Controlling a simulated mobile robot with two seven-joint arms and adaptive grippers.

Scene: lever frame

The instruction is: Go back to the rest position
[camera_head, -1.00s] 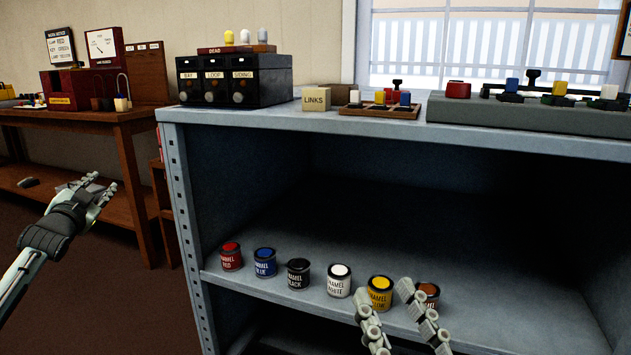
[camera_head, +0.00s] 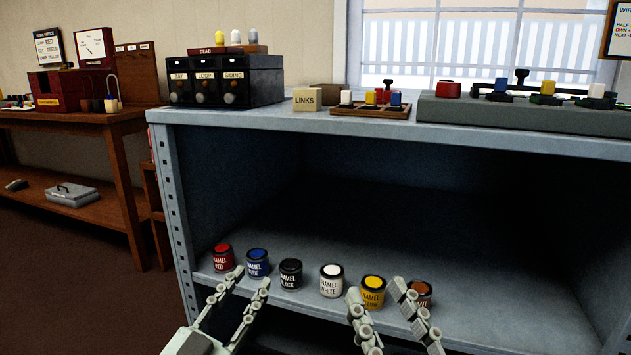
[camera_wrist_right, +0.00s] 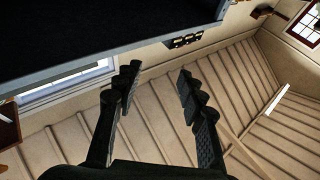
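My left gripper (camera_head: 252,278) is low in the head view, in front of the red, blue and black enamel tins. Its fingers are spread and nothing is between them. My right gripper (camera_head: 376,288) is at the lower middle, in front of the yellow tin (camera_head: 372,292) and the brown-topped tin (camera_head: 420,292), which it partly covers. Its fingers are apart and empty, and the right wrist view shows the same open, empty fingers (camera_wrist_right: 158,82).
A grey shelf unit (camera_head: 250,118) holds the row of enamel tins, with the white tin (camera_head: 331,280) in the middle. On its top stand a black drawer box (camera_head: 225,80), a LINKS block (camera_head: 307,99) and a lever frame (camera_head: 520,112). A wooden bench (camera_head: 75,118) is at the left.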

